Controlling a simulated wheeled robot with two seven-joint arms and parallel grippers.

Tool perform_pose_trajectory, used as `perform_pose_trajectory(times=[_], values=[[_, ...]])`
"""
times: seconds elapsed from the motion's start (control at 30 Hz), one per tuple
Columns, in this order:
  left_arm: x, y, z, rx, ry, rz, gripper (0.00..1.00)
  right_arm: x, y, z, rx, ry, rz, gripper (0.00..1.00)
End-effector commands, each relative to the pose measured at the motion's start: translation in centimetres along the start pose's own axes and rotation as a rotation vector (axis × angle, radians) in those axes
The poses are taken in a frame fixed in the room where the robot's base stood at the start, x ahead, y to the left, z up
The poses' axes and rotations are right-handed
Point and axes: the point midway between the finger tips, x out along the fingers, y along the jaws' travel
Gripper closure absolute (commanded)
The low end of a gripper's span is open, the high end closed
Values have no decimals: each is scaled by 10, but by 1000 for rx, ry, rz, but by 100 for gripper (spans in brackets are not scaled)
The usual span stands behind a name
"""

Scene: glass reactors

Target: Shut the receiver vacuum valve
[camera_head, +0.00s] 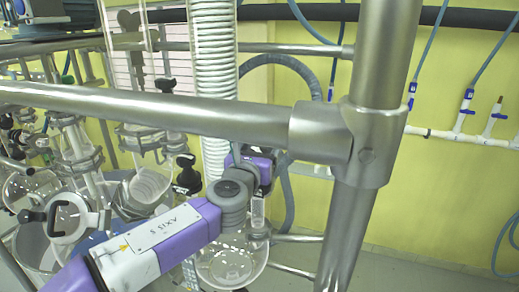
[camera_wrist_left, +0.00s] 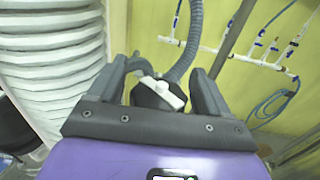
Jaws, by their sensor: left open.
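A valve with a black body and a white handle (camera_wrist_left: 165,97) shows in the left wrist view, between the two fingers of my left gripper (camera_wrist_left: 160,72). I take it to be the receiver vacuum valve. The gripper is open, with a gap on the right side of the handle; whether the left finger touches the valve I cannot tell. In the head view my purple and white left arm reaches up from the lower left, and its gripper (camera_head: 268,162) is just below the steel rail. The valve is hidden there. My right gripper is not in view.
A thick steel rail (camera_head: 150,115) and upright post (camera_head: 355,215) stand close in front. A white corrugated hose (camera_head: 213,60) runs beside the gripper. A round glass vessel (camera_head: 232,262) hangs below my arm. More glassware (camera_head: 75,150) crowds the left. Grey hose (camera_wrist_left: 187,45) rises behind the valve.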

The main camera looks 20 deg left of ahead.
Motion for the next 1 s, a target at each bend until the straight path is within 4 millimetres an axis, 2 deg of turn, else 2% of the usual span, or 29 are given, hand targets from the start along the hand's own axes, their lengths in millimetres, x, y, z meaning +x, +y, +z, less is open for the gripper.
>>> perform_pose_trajectory(times=[0.1, 0.13, 0.4, 0.47, 0.77, 1.0], values=[[0, 0, 0, 0, 0, 0, 22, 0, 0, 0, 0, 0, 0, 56], [0, 0, 0, 0, 0, 0, 25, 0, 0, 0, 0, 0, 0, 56], [0, 0, 0, -1, 1, 0, 66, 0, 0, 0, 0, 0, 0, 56], [0, 0, 0, -1, 1, 0, 73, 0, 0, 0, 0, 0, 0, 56], [-1, 0, -1, -2, 0, -51, 73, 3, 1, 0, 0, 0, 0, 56], [-1, -2, -1, -2, 0, -198, 73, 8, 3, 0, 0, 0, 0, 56]])
